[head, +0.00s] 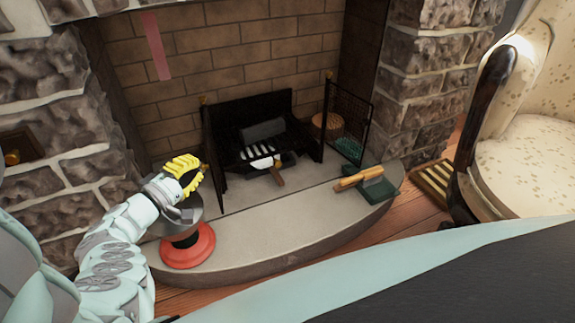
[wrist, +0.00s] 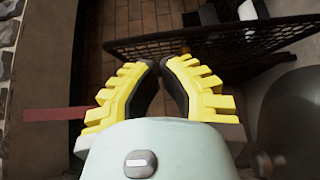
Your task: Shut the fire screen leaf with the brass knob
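The black fire screen stands on the hearth in the head view. Its left leaf (head: 214,153) is seen nearly edge-on and juts forward. Its right mesh leaf (head: 348,120) also stands angled out. Small brass pieces top the left post (head: 203,100) and right post (head: 329,74); I cannot tell which is the knob. My gripper (head: 188,168), with yellow fingers, is just left of the left leaf. In the wrist view my gripper (wrist: 160,66) has its fingertips nearly together, with nothing seen between them. A black mesh leaf (wrist: 215,42) crosses just beyond the tips.
A red-based round object (head: 188,250) stands on the hearth below my gripper. A dustpan with a wooden handle (head: 360,178) lies at right on the stone hearth (head: 265,225). An armchair (head: 525,150) stands far right.

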